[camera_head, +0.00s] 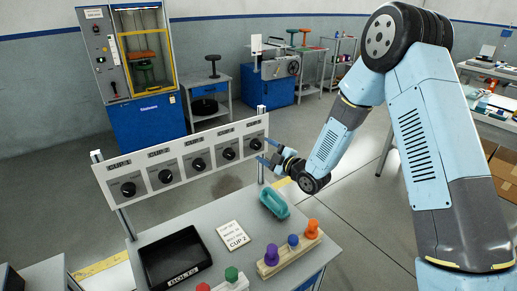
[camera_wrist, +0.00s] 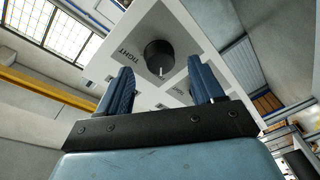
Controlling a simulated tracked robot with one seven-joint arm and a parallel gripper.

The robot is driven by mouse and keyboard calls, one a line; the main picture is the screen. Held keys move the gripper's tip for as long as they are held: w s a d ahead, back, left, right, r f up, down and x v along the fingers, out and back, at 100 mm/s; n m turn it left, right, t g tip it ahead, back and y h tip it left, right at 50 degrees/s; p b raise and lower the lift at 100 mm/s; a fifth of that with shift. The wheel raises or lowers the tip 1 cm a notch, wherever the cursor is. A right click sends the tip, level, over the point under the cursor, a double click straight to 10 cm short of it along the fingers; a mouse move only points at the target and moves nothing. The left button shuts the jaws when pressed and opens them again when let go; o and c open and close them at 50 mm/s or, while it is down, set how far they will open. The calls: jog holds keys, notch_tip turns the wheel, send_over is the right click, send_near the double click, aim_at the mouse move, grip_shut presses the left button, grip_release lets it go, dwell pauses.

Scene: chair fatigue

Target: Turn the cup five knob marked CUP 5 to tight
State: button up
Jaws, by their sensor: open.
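The white panel (camera_head: 215,161) carries a row of black knobs with labels above them. The rightmost knob (camera_head: 256,144), fifth from the left, is nearest my gripper (camera_head: 267,152); its label is too small to read surely. In the wrist view a black knob (camera_wrist: 159,56) with a white pointer line shows beyond and between the fingertips of my gripper (camera_wrist: 161,68). The pointer points toward the bottom of the picture. The word TIGHT stands to the left of the knob. My fingers are open, one on each side, with a visible gap to the knob.
The other knobs sit close by to the left.

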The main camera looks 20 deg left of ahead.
aim_at(256, 145)
jog(key=shift+x, duration=1.45)
jog(key=shift+c, duration=0.5)
